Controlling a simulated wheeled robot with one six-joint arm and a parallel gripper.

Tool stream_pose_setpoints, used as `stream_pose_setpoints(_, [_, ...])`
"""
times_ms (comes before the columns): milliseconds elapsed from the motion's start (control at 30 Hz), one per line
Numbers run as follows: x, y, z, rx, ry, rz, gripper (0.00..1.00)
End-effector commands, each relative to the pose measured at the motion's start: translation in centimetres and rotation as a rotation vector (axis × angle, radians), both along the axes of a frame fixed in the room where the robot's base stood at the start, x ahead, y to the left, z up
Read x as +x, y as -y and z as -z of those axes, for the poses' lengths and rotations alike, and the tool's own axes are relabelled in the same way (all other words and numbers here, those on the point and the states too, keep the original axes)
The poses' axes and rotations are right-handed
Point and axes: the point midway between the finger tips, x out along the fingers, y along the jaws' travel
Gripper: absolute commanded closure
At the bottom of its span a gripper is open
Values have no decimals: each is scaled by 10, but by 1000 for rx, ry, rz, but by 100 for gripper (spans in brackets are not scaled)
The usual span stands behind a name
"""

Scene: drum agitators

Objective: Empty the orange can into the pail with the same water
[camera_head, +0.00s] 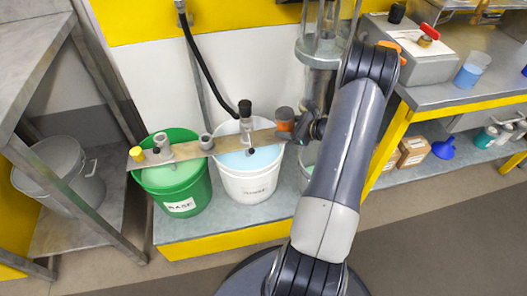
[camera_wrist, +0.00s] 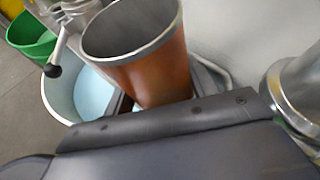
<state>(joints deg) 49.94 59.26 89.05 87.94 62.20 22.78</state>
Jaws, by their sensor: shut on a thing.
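My gripper (camera_head: 303,128) is shut on the orange can (camera_head: 285,126) and holds it above the right rim of the white pail. In the wrist view the can (camera_wrist: 160,72) is large and slightly tilted, with a grey open mouth; no liquid shows inside it. Another pail (camera_head: 306,172) at the right, mostly hidden by my arm, shows a greenish content.
A flat bar (camera_head: 226,141) with knobs spans the green and white pails. A black hose (camera_head: 205,70) hangs behind. A steel bench (camera_head: 465,92) with a blue cup (camera_head: 472,70) is at the right. A grey bucket (camera_head: 62,172) sits on the left rack.

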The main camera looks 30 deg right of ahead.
Motion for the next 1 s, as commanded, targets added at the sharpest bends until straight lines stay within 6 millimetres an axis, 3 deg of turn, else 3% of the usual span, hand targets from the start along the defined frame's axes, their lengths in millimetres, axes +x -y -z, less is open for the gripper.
stream_pose_setpoints(600, [2,6,-68,153,-53,1,75])
stream_pose_setpoints(1000, [2,6,-82,191,-67,0,75])
